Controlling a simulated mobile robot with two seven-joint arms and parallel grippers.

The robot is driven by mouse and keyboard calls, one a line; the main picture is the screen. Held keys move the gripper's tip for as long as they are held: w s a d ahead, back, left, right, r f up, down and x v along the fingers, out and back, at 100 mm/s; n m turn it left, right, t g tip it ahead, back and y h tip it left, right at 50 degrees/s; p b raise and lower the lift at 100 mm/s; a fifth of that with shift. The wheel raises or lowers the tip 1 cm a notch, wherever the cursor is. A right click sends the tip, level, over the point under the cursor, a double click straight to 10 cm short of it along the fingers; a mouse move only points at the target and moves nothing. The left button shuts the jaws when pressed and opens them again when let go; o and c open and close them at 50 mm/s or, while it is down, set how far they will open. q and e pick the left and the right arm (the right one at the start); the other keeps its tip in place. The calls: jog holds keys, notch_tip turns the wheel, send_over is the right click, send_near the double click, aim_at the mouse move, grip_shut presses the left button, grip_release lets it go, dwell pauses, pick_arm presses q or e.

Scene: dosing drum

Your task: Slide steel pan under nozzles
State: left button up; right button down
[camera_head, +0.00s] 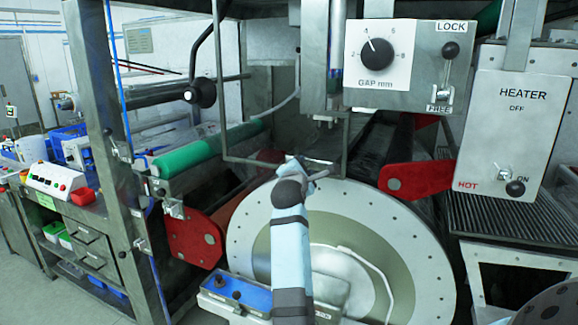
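One light-blue arm of mine with dark grey joints comes up from the bottom centre, probably my right. Its gripper (313,173) is at the lower bar of a thin dark wire frame (250,161), in front of the large round grey end plate (412,235). I cannot tell whether it touches or grips the bar. The fingers are too small and partly hidden by the wrist. No second gripper shows. I cannot clearly make out the steel pan or the nozzles; the wire frame may or may not belong to the pan.
A GAP mm dial (376,54) and lock lever (450,52) hang above right. The heater box (520,120) stands at the right. Red brackets (416,180) flank the end plate, and a green roller (208,151) lies left. A steel post (108,150) rises at the left.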

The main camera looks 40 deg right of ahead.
jog(key=shift+s+d, duration=0.15)
jog(key=shift+s, duration=0.2)
pick_arm(q)
jog(key=shift+s+d+f, duration=0.1)
jog(key=shift+s+f, duration=0.15)
jog(key=shift+f, duration=0.05)
pick_arm(e)
jog(key=c, duration=1)
grip_release()
jog(key=shift+d, duration=0.1)
jog(key=shift+o, duration=1.2)
jog(key=shift+s, duration=0.2)
pick_arm(q)
jog(key=shift+r, duration=0.15)
pick_arm(e)
jog(key=shift+w, duration=0.1)
